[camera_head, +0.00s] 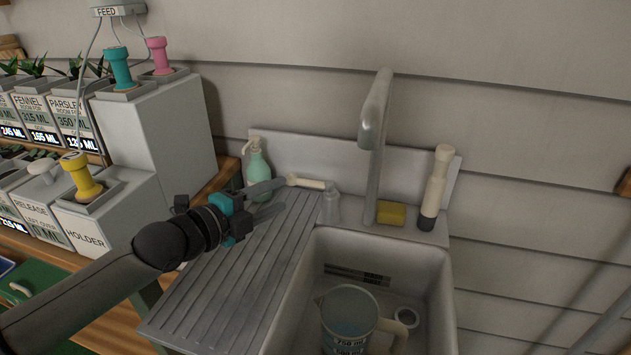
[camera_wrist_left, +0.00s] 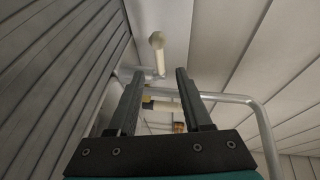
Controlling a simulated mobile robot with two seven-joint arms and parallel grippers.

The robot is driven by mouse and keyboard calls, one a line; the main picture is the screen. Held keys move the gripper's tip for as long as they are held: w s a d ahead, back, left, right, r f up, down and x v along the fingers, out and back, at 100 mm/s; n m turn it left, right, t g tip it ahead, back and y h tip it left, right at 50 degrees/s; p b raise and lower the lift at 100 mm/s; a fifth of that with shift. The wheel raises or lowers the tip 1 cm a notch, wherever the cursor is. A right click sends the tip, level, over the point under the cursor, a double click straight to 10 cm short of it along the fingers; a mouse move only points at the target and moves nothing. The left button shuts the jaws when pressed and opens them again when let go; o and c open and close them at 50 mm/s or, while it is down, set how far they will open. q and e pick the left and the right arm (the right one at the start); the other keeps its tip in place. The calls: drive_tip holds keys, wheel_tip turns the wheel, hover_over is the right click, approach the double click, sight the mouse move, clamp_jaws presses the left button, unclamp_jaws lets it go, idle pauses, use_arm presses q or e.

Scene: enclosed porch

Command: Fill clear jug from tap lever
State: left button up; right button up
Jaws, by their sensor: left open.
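The clear jug (camera_head: 347,312) stands in the sink under the tap spout (camera_head: 375,115). It looks bluish inside, has dark volume marks and has a cream handle on its right; I cannot tell its water level. The cream tap lever (camera_head: 306,183) sticks out to the left from the grey tap body (camera_head: 329,206). My left gripper (camera_head: 272,197) is open beside the lever's free end, above the ribbed drainboard. In the left wrist view, the lever (camera_wrist_left: 162,106) shows beyond and between the open fingers (camera_wrist_left: 158,95); contact is not visible. My right gripper is not in view.
A green soap bottle (camera_head: 257,170) stands behind my left gripper. A yellow sponge (camera_head: 391,213) and a cream-handled brush (camera_head: 436,182) are on the sink's back ledge. The drainboard (camera_head: 225,290) is otherwise clear. A white dispenser (camera_head: 160,130) with coloured knobs stands at left.

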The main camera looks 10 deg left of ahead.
sight(304, 184)
use_arm(q)
drive_tip(key=x, duration=0.3)
drive_tip(key=shift+w+d+f+b, duration=0.1)
drive_tip(key=shift+w+b, duration=0.1)
drive_tip(key=shift+b, duration=0.2)
drive_tip(key=b+x, duration=0.2)
drive_tip(key=x, duration=0.5)
drive_tip(key=shift+f, duration=0.1)
drive_tip(key=shift+b+x, duration=0.3)
drive_tip(key=shift+x, duration=0.8)
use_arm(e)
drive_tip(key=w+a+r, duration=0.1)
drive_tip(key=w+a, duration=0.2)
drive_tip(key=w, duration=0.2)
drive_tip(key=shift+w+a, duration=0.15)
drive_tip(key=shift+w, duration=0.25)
use_arm(q)
drive_tip(key=shift+c, duration=0.2)
clamp_jaws()
